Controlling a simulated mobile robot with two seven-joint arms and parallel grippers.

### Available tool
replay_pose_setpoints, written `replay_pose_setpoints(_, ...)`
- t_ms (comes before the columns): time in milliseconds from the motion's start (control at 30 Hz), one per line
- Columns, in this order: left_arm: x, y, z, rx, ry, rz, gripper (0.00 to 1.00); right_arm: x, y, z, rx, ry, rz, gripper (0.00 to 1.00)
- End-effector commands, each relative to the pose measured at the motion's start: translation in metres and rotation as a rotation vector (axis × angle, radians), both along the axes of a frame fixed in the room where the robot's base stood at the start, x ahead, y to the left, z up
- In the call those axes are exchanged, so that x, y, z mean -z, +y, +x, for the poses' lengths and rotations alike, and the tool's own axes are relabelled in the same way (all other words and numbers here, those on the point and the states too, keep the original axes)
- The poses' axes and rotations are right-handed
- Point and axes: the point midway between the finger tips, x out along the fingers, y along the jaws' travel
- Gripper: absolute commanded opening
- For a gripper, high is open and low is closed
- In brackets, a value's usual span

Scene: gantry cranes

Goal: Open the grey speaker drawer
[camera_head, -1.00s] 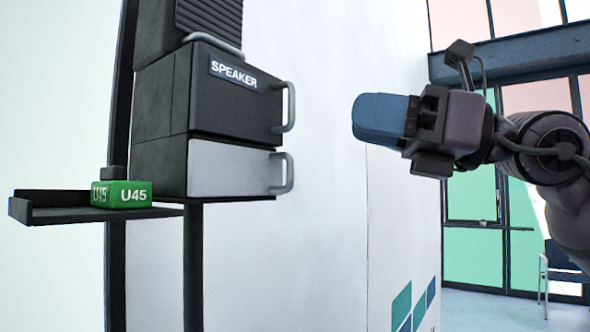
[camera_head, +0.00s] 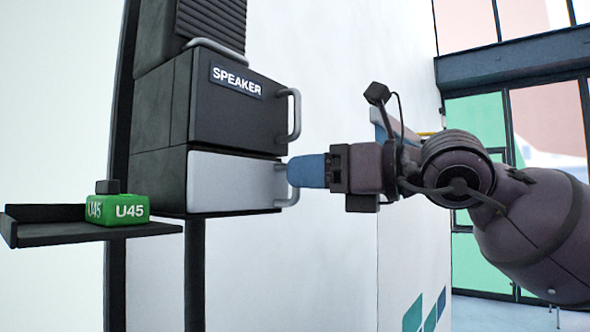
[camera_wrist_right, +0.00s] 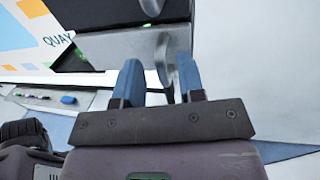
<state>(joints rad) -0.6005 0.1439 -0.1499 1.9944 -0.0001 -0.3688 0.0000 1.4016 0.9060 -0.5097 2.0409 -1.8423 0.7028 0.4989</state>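The grey drawer (camera_head: 233,181) is the light grey box under the black box labelled SPEAKER (camera_head: 237,105). It looks closed. Its metal handle (camera_head: 291,201) stands out from the right side. My right gripper (camera_head: 293,171) is at this handle, with its blue fingers pointing left toward the drawer. In the right wrist view the two blue fingers are apart, and the handle (camera_wrist_right: 162,62) shows in the gap between their tips. The gripper is open, and I cannot tell whether a finger touches the handle. My left gripper is not in view.
A dark shelf (camera_head: 62,236) at the left holds a green block marked U45 (camera_head: 118,210). The black box has its own handle (camera_head: 294,116) just above my right gripper. A white wall panel (camera_head: 330,75) stands behind. Windows are at the far right.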

Motion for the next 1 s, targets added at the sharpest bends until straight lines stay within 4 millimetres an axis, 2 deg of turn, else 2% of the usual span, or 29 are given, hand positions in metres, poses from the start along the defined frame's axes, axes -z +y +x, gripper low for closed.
replay_pose_setpoints(233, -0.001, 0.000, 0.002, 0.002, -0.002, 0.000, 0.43, 0.000, 0.019, 0.009, -0.001, 0.000, 0.001, 0.36)
replay_pose_setpoints(567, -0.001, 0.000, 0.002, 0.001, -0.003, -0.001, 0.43, 0.000, 0.021, 0.010, 0.000, 0.000, 0.001, 0.36)
replay_pose_setpoints(800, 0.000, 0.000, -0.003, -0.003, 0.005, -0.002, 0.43, 0.000, 0.021, 0.010, -0.001, 0.000, 0.001, 0.01)
replay_pose_setpoints(1000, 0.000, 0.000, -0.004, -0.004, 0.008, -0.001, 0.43, 0.000, 0.022, 0.009, -0.002, 0.000, 0.001, 0.00)
